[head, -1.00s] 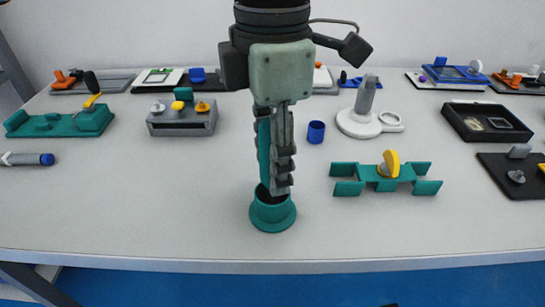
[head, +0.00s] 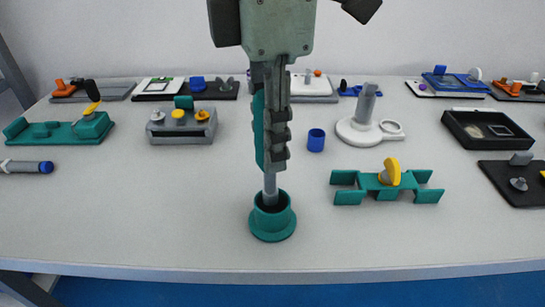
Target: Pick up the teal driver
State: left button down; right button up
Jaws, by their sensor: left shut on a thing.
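My left gripper (head: 275,150) points straight down at the middle of the table and is shut on the teal driver. The driver's teal handle (head: 259,135) shows along the left side of the fingers, which hide the rest of it. Its grey shaft (head: 270,186) runs down from the fingertips, upright, into the open top of a round teal holder (head: 272,223). The shaft's lower end is hidden inside the holder. My right gripper is not in view.
A blue ring (head: 316,140) and a teal bracket with a yellow knob (head: 387,187) stand to the right. A white stand (head: 369,123) is behind them. A grey box (head: 182,127) and a teal block (head: 60,130) are at left.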

pick_arm(q)
jog(key=s+a+r+b, duration=0.1)
jog(key=s+a+r, duration=0.5)
jog(key=a, duration=0.3)
jog(key=shift+s+a+r, duration=0.15)
jog(key=shift+a+r, duration=0.05)
jog(key=c, duration=1.7)
grip_release()
jog(key=shift+c, duration=0.2)
jog(key=c, duration=0.4)
grip_shut()
jog(key=shift+o, duration=1.3)
grip_release()
grip_shut()
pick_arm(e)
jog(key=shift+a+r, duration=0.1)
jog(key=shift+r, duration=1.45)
